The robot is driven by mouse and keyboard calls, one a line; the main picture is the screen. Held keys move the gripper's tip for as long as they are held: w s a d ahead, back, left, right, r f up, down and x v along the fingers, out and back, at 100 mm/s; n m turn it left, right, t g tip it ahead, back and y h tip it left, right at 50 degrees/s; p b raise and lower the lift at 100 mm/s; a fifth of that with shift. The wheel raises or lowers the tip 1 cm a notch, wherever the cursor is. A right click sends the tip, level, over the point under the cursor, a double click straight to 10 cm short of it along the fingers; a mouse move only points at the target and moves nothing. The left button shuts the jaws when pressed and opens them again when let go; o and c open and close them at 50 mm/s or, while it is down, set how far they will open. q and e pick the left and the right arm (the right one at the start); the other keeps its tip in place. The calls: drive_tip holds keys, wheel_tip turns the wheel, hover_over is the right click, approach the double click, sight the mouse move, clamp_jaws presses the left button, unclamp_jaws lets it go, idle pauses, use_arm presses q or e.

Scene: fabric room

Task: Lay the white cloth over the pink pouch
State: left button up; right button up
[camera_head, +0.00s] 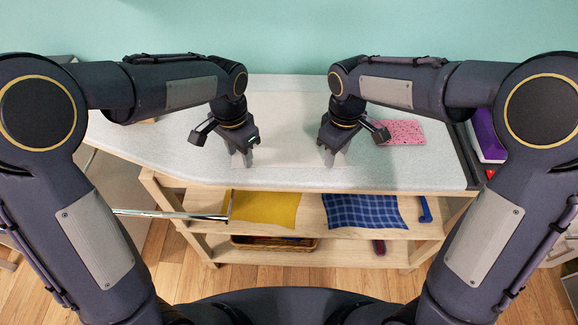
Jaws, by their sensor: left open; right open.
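The pink pouch (405,131), speckled with small dark marks, lies flat on the right part of the light grey countertop. A white cloth (288,138) lies flat in the middle of the counter, and its pale edges are hard to tell from the surface. My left gripper (242,159) is open and points down at the cloth's left front part. My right gripper (328,157) is open and points down at its right front part, left of the pouch. I see nothing held in either gripper, and I cannot tell whether the fingertips touch the cloth.
On the shelf below the counter (420,175) lie a yellow cloth (265,207), a blue checked cloth (362,210) and a blue object (425,209). A basket (275,243) stands lower. A purple item (487,136) is at the right. The counter's left part is mostly clear.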

use_arm(q)
drive_tip(key=shift+f, duration=0.2)
use_arm(e)
drive_tip(key=shift+f, duration=0.25)
use_arm(q)
drive_tip(key=shift+r, duration=0.1)
drive_tip(key=shift+c, duration=0.4)
use_arm(e)
drive_tip(key=shift+r, duration=0.1)
drive_tip(key=shift+c, duration=0.4)
use_arm(q)
clamp_jaws()
use_arm(e)
clamp_jaws()
use_arm(q)
drive_tip(key=shift+r, duration=0.1)
use_arm(e)
drive_tip(key=shift+r, duration=0.15)
